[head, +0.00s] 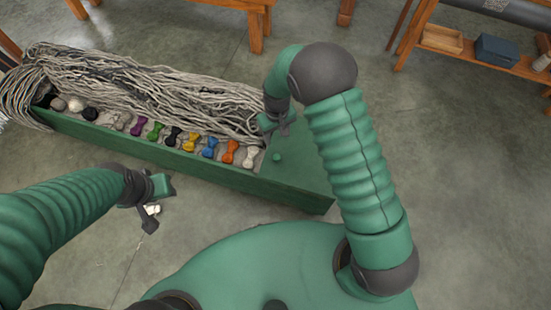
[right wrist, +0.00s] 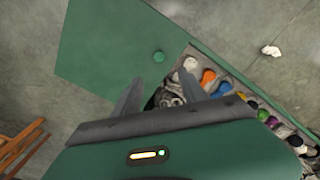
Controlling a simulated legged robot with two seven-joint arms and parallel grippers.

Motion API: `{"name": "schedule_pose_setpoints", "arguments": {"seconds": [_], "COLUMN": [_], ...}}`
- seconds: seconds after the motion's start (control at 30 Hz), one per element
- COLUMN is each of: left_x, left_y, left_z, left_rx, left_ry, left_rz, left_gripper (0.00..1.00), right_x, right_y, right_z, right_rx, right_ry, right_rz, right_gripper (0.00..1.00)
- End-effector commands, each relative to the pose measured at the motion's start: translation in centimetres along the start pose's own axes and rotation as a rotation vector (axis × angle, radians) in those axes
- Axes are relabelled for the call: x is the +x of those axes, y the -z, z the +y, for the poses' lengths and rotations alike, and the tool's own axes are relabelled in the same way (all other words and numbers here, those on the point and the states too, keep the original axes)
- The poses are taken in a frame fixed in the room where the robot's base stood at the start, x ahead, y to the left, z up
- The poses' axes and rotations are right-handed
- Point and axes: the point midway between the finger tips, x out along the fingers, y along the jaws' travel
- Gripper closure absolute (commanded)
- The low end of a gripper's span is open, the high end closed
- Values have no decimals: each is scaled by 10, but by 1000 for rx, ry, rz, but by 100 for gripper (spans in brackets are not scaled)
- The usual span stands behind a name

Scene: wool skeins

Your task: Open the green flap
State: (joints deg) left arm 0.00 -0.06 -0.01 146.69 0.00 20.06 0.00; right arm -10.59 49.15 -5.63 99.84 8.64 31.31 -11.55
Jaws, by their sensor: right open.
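The green flap (head: 292,175) lies flat over the right end of the long green box, with a small round green knob (head: 277,157) on it. In the right wrist view the flap (right wrist: 100,55) fills the upper left, and its knob (right wrist: 158,56) shows just beyond the fingertips. My right gripper (head: 277,124) is over the flap's left edge, by the wool. It is open and empty, its fingers (right wrist: 160,79) apart on either side of the view toward the knob.
The long green box (head: 130,148) holds grey wool strands (head: 150,92) and a row of coloured skeins (head: 190,142). A small white scrap (right wrist: 270,50) lies on the floor in front. Wooden furniture (head: 440,52) stands at the back. The floor at right is clear.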

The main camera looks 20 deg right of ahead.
Motion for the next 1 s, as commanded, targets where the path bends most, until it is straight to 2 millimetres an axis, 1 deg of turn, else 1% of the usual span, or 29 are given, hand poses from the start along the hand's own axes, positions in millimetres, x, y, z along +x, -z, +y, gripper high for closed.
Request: {"name": "schedule_pose_setpoints", "arguments": {"seconds": [0.03,0.2,0.4,0.5,0.6,0.7,0.97,1.0], "left_x": [7,24,44,50,55,56,55,55], "left_y": [-2,-6,-10,-12,-13,-13,-13,-13], "left_z": [0,0,0,0,0,0,0,0], "left_rx": [0,1,0,0,0,0,0,0], "left_ry": [0,0,0,0,0,0,0,0], "left_rz": [0,0,0,0,-1,-1,0,0], "left_gripper": [64,64,64,64,64,64,64,64], "right_x": [15,61,113,132,145,150,150,150], "right_y": [-1,0,0,0,0,0,0,0], "right_z": [0,-2,-2,-1,-1,-1,-1,-1], "right_rx": [1,2,1,2,2,2,2,2], "right_ry": [0,-4,-4,-4,-4,-4,-4,-4], "right_rz": [-4,-5,-4,-3,-3,-2,-1,-1], "right_gripper": [50,50,50,50,50,50,50,55]}}
